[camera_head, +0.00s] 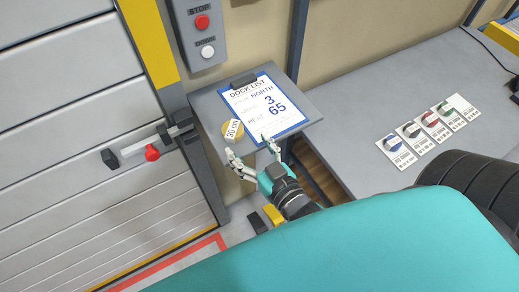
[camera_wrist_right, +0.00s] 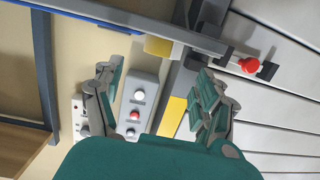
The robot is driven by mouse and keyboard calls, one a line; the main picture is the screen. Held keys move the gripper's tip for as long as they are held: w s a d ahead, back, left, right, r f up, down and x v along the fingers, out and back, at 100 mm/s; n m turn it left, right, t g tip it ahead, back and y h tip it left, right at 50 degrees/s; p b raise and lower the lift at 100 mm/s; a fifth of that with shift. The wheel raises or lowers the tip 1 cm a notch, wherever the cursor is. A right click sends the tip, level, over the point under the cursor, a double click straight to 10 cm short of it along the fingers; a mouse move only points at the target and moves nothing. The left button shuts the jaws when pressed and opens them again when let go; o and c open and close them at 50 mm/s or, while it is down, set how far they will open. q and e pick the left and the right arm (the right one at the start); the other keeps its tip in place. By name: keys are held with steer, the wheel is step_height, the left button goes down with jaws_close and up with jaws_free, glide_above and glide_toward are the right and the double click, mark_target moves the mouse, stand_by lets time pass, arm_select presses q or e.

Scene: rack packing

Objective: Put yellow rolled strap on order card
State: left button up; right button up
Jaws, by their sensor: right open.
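The yellow rolled strap (camera_head: 226,129), with a white "90 cm" tag, lies at the front left edge of a small grey shelf (camera_head: 309,109). In the right wrist view a yellow block-like piece of the strap (camera_wrist_right: 158,46) shows at the shelf edge, between and beyond the fingers. My right gripper (camera_head: 251,154) is open and empty, just in front of the strap and apart from it; its fingers also show in the wrist view (camera_wrist_right: 160,72). Several cards with coloured discs (camera_head: 415,137) lie on the bench; which is the order card cannot be read. My left gripper is out of view.
A blue clipboard (camera_head: 265,105) with a dock list lies on the shelf beside the strap. A button box (camera_head: 196,35) hangs above. A door with a red-knobbed latch (camera_head: 152,153) is at left. The grey bench (camera_head: 360,120) has free room left of the cards.

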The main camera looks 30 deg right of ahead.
steer(key=shift+s+d+r+b, duration=0.1)
steer(key=shift+s+r+b, duration=0.1)
steer(key=shift+s, duration=0.9)
steer(key=shift+s+d+r+b, duration=0.1)
steer(key=shift+s+r+b, duration=0.1)
steer(key=shift+s, duration=0.85)
steer(key=s+a+f+n+g, duration=0.1)
steer(key=s+f+g, duration=0.2)
steer(key=f, duration=1.3)
steer(key=s+a+f+g, duration=0.2)
steer(key=f+g, duration=0.2)
steer(key=f, duration=1.3)
steer(key=s+d+f+g, duration=0.3)
steer(key=s+f, duration=0.4)
steer(key=f, duration=0.2)
steer(key=s+d+f+g, duration=0.3)
steer(key=s+f, duration=0.4)
steer(key=f, duration=0.3)
steer(key=shift+s+d+n, duration=0.2)
steer(key=shift+d+n, duration=0.2)
steer(key=shift+o, duration=0.6)
steer(key=s+d+f+g+h, duration=0.1)
steer(key=s+d+f+g, duration=0.1)
steer(key=s, duration=0.4)
steer(key=shift+s+d+f, duration=0.25)
steer(key=shift+d+f, duration=0.35)
steer(key=shift+d, duration=0.25)
